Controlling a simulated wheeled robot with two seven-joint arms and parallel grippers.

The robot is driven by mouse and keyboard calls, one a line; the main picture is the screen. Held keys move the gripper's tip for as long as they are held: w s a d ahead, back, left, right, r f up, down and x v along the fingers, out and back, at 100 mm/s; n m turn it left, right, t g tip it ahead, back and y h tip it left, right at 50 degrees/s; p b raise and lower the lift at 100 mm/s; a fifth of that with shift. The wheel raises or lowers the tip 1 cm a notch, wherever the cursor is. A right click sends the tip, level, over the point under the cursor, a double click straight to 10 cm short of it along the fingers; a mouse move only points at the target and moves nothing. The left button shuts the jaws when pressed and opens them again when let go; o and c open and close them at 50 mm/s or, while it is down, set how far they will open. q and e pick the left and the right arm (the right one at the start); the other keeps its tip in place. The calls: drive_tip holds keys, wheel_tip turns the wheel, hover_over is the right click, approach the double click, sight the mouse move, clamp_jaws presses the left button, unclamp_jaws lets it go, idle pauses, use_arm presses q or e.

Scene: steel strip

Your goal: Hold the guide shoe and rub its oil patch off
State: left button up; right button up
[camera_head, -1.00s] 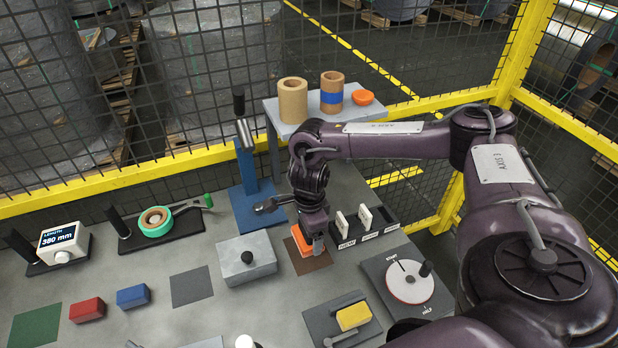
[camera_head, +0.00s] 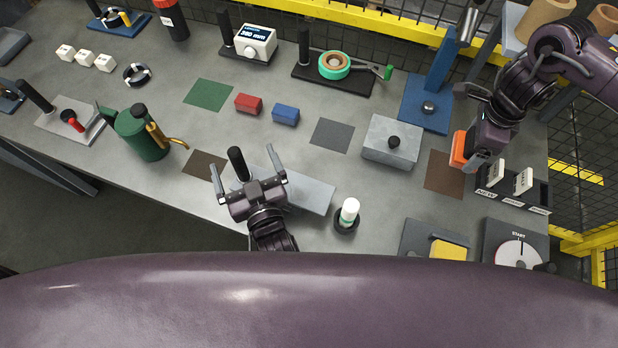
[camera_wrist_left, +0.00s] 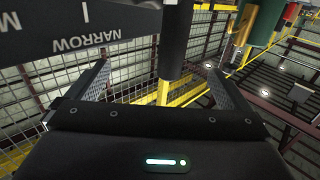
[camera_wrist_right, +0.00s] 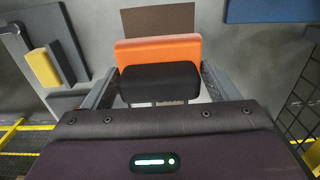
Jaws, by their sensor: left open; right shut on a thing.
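My right gripper (camera_head: 478,150) is shut on an orange block with a black grip (camera_head: 459,150). It holds the block above the upper right part of a brown mat (camera_head: 443,180). The orange block (camera_wrist_right: 158,50) and its black grip fill the space between the fingers in the right wrist view. My left gripper (camera_head: 244,160) is open. An upright black handle (camera_head: 237,163) stands between or just beyond its fingers, and it also shows in the left wrist view (camera_wrist_left: 178,40). I cannot tell which thing is the guide shoe, and no oil patch is visible.
A grey box with a black knob (camera_head: 392,148) stands left of the brown mat. A green can (camera_head: 142,135) stands to the left.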

idle(0.3)
use_arm(q)
drive_tip(key=v, duration=1.2)
